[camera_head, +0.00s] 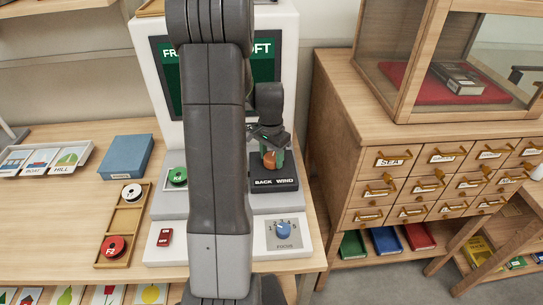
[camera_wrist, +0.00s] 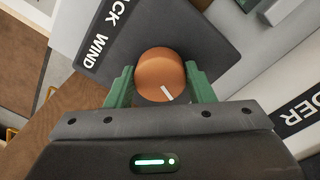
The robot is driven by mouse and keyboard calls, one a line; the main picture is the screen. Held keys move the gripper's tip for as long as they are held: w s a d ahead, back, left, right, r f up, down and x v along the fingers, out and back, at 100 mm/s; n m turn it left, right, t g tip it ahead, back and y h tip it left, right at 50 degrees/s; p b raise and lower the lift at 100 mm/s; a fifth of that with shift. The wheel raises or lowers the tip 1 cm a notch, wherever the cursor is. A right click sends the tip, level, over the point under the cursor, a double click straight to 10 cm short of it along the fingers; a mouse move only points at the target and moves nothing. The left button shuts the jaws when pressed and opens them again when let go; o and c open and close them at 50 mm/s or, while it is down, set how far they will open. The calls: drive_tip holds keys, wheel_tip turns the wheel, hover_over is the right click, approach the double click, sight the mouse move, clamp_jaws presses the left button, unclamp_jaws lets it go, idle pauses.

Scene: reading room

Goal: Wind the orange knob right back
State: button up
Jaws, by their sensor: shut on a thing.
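The orange knob (camera_wrist: 160,72) is round with a white pointer line, and stands on a dark panel (camera_wrist: 181,32) lettered "BACK WIND". In the wrist view the white line points down and slightly right, toward my gripper's body. My gripper (camera_wrist: 160,88) has its green fingers on either side of the knob, shut on it. In the head view the knob (camera_head: 269,160) shows just below my gripper (camera_head: 272,157), above the panel lettering (camera_head: 274,182). My arm hides the middle of the white machine (camera_head: 287,90).
A blue focus dial (camera_head: 283,229) sits below on the machine's front. A wooden drawer cabinet (camera_head: 376,147) with a glass case stands close on the right.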

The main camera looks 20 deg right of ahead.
drive_tip(key=n, duration=0.3)
drive_tip(key=shift+n+b, duration=0.3)
drive_tip(key=shift+b, duration=0.1)
drive_tip(key=n, duration=0.3)
drive_tip(key=shift+s+n, duration=0.1)
drive_tip(key=shift+n, duration=0.2)
drive_tip(key=n+b, duration=0.1)
drive_tip(key=n, duration=0.5)
drive_tip(key=shift+d, duration=0.15)
drive_tip(key=n, duration=0.5)
drive_tip(key=shift+n, duration=0.4)
drive_tip(key=n, duration=0.4)
drive_tip(key=shift+d+r+n, duration=0.1)
drive_tip(key=shift+n, duration=0.2)
drive_tip(key=o, duration=1)
